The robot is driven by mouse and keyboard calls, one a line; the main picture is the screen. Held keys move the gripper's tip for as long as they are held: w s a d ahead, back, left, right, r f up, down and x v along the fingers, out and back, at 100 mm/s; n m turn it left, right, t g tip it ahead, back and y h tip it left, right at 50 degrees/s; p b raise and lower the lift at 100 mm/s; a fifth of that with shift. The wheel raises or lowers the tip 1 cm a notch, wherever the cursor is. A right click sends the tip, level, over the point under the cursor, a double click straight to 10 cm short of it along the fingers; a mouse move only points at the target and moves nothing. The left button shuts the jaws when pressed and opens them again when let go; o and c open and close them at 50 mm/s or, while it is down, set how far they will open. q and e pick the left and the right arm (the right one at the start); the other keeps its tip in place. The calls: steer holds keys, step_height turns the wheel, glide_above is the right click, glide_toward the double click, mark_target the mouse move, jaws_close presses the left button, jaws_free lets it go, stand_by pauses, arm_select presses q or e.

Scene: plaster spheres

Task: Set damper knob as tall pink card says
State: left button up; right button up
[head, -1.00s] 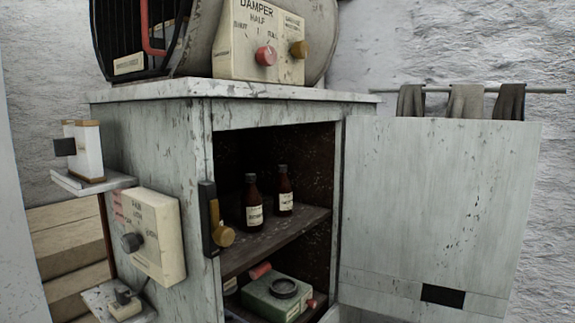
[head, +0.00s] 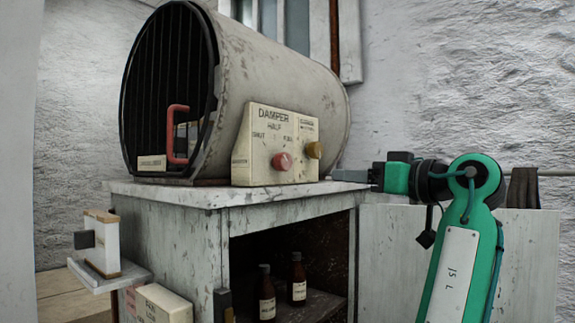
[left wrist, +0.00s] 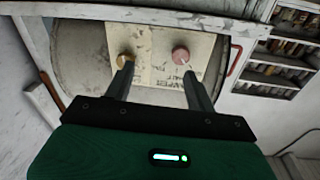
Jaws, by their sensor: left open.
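The cream damper panel (head: 255,181) stands on the cabinet top in front of a drum, lettered DAMPER, SHUT, HALF and a smaller word at right. Its red-pink knob (head: 282,161) sticks out below HALF; its setting is too small to read. In the left wrist view the panel is upside down, with the red knob (left wrist: 180,56) ahead of the fingers. My left gripper (head: 348,175) is open and empty, right of the panel and apart from the knob. It also shows in the left wrist view (left wrist: 158,88). A pinkish patch (head: 129,300) low on the cabinet side is mostly cut off and unreadable.
A yellow knob (head: 314,150) sits beside the red one, nearest my left gripper. The drum (head: 285,75) has a barred front and red handle (head: 171,135). Brown bottles (head: 298,280) stand in the open cabinet. A small shelf (head: 108,276) juts out at left.

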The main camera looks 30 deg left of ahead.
mark_target(287, 162)
arm_select(q)
steer(key=s+r+n+g, duration=0.1)
steer(key=s+r+n, duration=0.1)
steer(key=s+r, duration=0.15)
steer(key=a+p, duration=0.2)
steer(key=a, duration=0.2)
steer(key=a+p, duration=0.2)
steer(key=a, duration=0.2)
steer(key=w+a+p, duration=0.1)
steer(key=a+p, duration=0.1)
steer(key=a, duration=0.2)
steer(key=shift+w+a+f+p, duration=0.1)
steer(key=shift+a+f+p, duration=0.05)
steer(key=shift+p, duration=0.2)
steer(key=shift+w+a+f+p, duration=0.15)
steer(key=shift+a+p, duration=0.15)
steer(key=shift+a, duration=0.5)
steer(key=c, duration=1)
